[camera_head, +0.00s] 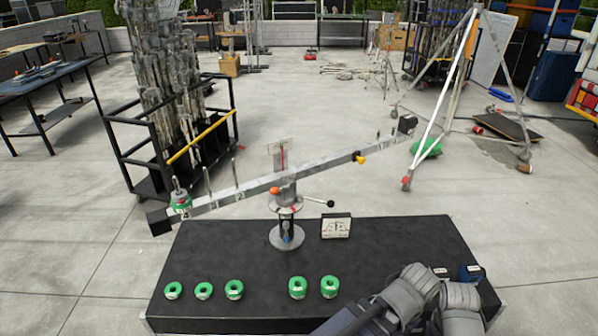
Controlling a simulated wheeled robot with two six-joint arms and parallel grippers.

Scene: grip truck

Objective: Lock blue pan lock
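A balance stand (287,237) with a round metal base stands on the black table. A small blue part (286,238) shows low on its post; I cannot tell whether it is the blue pan lock or whether it is locked. The long beam (258,187) on top is tilted, left end low. An orange knob (275,190) and a black-knobbed lever (318,202) sit near the pivot. Grey links of my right arm (410,292) cover the table's lower right corner. No gripper fingers can be made out in view.
Several green ring weights (234,289) lie along the table's front. Another green weight (179,202) is at the beam's low end. A small white-faced box (336,226) stands right of the post. Dark boxes (471,273) lie beside my arm. A rack (150,180) stands behind left.

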